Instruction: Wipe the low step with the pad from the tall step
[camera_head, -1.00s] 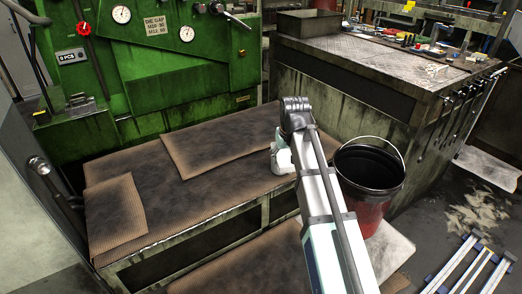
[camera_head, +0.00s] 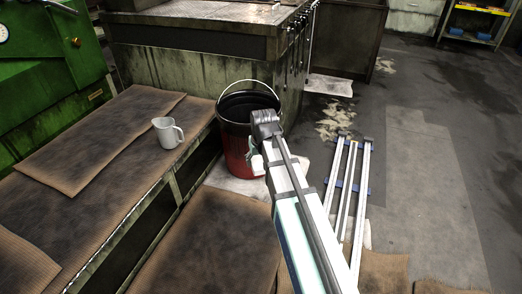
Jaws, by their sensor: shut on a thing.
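The tall step (camera_head: 110,165) is the long bench at left, with a brown stained top and an open-fronted frame. The low step (camera_head: 210,245) lies below it at bottom centre, with a brown, dark-stained top. No loose pad shows clearly on either step. I cannot tell the gripper's height above the floor.
A grey mug (camera_head: 167,133) stands on the tall step near its right end. Flat brown mats (camera_head: 100,135) lie on that step. A black-and-red bucket (camera_head: 240,125) stands beyond my wrist. A metal frame (camera_head: 350,195) lies on the floor at right. Open floor (camera_head: 430,190) extends farther right.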

